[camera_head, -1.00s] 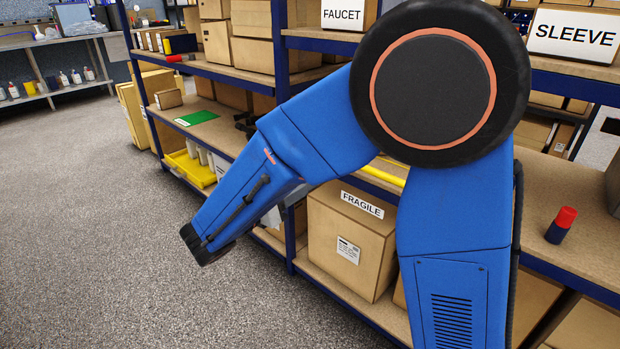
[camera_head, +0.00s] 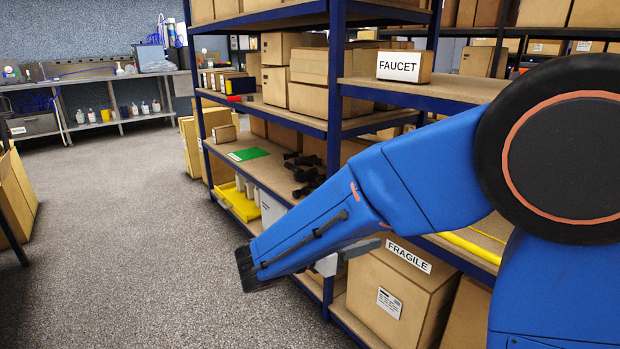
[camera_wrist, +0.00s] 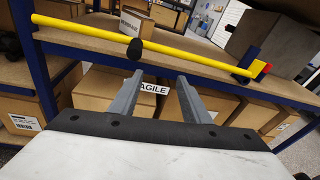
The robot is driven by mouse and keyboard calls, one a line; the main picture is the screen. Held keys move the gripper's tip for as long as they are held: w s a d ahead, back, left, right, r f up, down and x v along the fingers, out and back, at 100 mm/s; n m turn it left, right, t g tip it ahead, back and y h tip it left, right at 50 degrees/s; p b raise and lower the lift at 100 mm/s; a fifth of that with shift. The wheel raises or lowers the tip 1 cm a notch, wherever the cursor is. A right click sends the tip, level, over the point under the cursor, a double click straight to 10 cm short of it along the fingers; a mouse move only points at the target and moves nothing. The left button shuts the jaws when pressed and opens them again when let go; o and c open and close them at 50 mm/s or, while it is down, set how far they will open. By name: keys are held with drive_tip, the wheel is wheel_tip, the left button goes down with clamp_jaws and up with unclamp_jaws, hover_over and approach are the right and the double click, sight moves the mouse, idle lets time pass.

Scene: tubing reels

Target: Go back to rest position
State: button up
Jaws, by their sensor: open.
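My gripper (camera_wrist: 160,76) is open in the wrist view. Its two grey fingers stand apart with nothing between them, pointing toward the shelf front with the FRAGILE box (camera_wrist: 152,88) beyond. In the head view my blue arm is bent, its forearm slanting down to the left in front of the shelving. The fingers are mostly hidden behind the forearm there. A yellow pole (camera_wrist: 85,32) with black and red parts lies along a shelf board above the fingers; part of it also shows in the head view (camera_head: 468,247).
The blue-framed shelving (camera_head: 335,140) stands close beside my arm, loaded with boxes, including the FAUCET box (camera_head: 404,66). Grey floor (camera_head: 130,250) is open to the left. A workbench (camera_head: 100,80) stands at the far left; cartons (camera_head: 14,200) are at the left edge.

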drive_tip(key=s+d+f+m+g+y, duration=0.2)
drive_tip(key=s+d+m+g, duration=0.1)
drive_tip(key=s+d+m, duration=0.3)
drive_tip(key=s+d+f+m+g+y, duration=0.1)
drive_tip(key=s+d+m+g+y, duration=0.25)
drive_tip(key=d, duration=0.55)
drive_tip(key=s+f+m+t+y, duration=0.1)
drive_tip(key=s+m+t+y, duration=0.2)
drive_tip(key=s+m+y, duration=0.6)
drive_tip(key=s+m, duration=0.3)
drive_tip(key=m, duration=0.4)
drive_tip(key=shift+s, duration=0.4)
